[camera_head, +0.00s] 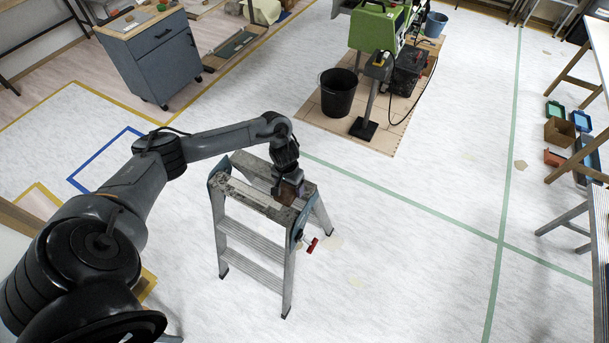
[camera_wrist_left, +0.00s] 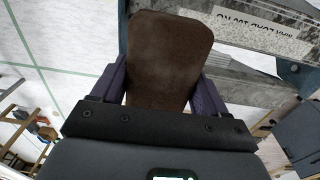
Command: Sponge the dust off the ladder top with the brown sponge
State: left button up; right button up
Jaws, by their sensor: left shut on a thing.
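My left gripper (camera_head: 287,190) is over the right half of the ladder top in the head view. It is shut on the brown sponge (camera_wrist_left: 168,55), which sits between its purple fingers in the left wrist view. A small part of the sponge shows below the gripper in the head view. The stepladder (camera_head: 250,240) stands open on the floor. Its grey ladder top (camera_wrist_left: 250,62) looks streaked and grimy, with a printed load label (camera_wrist_left: 262,32). The sponge is at the ladder top, hiding part of it; I cannot tell whether it is pressed down. My right gripper is not in view.
A black bucket (camera_head: 338,94) and a green machine (camera_head: 379,27) stand behind. A grey cabinet (camera_head: 160,62) is at the upper left. The floor right of the ladder is mostly clear.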

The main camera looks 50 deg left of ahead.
aim_at(280, 198)
pick_arm(q)
jog(key=s, duration=0.1)
jog(key=s+f, duration=0.1)
jog(key=s, duration=0.1)
jog(key=shift+s+a+f, duration=0.1)
jog(key=shift+s+a, duration=0.05)
jog(key=shift+s, duration=0.05)
jog(key=shift+s+f, duration=0.15)
jog(key=shift+s, duration=0.15)
jog(key=shift+f, duration=0.1)
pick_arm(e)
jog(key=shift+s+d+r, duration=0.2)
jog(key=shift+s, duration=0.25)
pick_arm(q)
jog(key=shift+p, duration=0.3)
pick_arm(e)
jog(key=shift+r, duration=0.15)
pick_arm(q)
jog(key=shift+p, duration=0.4)
jog(key=shift+f+b, duration=0.5)
jog(key=shift+f, duration=0.7)
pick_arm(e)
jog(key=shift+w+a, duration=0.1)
